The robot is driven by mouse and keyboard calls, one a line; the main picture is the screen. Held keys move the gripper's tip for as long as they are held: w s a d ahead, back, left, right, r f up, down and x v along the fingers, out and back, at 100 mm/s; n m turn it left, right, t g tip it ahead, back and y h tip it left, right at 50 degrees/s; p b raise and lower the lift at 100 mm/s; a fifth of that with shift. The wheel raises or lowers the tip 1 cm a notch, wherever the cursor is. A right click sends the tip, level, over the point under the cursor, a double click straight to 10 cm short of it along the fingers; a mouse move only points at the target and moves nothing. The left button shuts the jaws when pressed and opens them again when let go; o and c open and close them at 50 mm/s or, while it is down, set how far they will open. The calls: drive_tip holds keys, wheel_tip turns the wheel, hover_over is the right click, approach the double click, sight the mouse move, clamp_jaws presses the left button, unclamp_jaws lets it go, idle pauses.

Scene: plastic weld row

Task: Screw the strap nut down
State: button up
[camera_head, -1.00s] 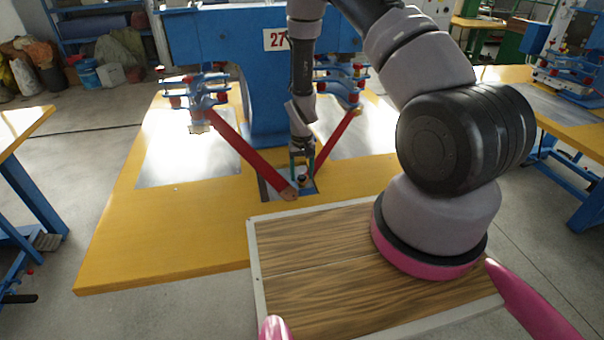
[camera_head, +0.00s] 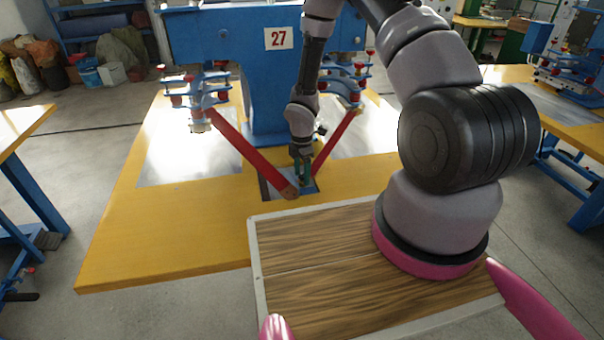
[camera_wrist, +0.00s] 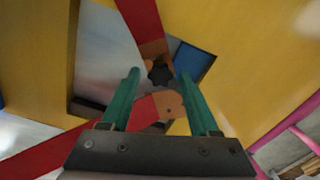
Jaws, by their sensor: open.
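The strap nut (camera_wrist: 160,74) is a small dark lobed knob in the wrist view, by the brown end of a red strap (camera_wrist: 140,14). A second red strap with a rounded brown end (camera_wrist: 168,104) shows nearer, between the green fingers. My gripper (camera_wrist: 159,76) is open, with one fingertip to each side of the nut in the picture; I cannot tell whether they touch it. In the head view my gripper (camera_head: 302,178) points down at the metal plate (camera_head: 268,189) between the two straps and hides the nut.
The left red strap (camera_head: 247,150) and right red strap (camera_head: 335,142) slope down beside my gripper from blue clamp brackets (camera_head: 197,95). The table's front left is clear.

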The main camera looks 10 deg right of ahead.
clamp_jaws()
drive_tip(key=m, duration=1)
drive_tip(key=shift+w+m, duration=0.1)
drive_tip(key=shift+m, duration=0.3)
drive_tip(key=m, duration=0.5)
drive_tip(key=shift+w+d, duration=0.1)
drive_tip(key=m, duration=0.4)
unclamp_jaws()
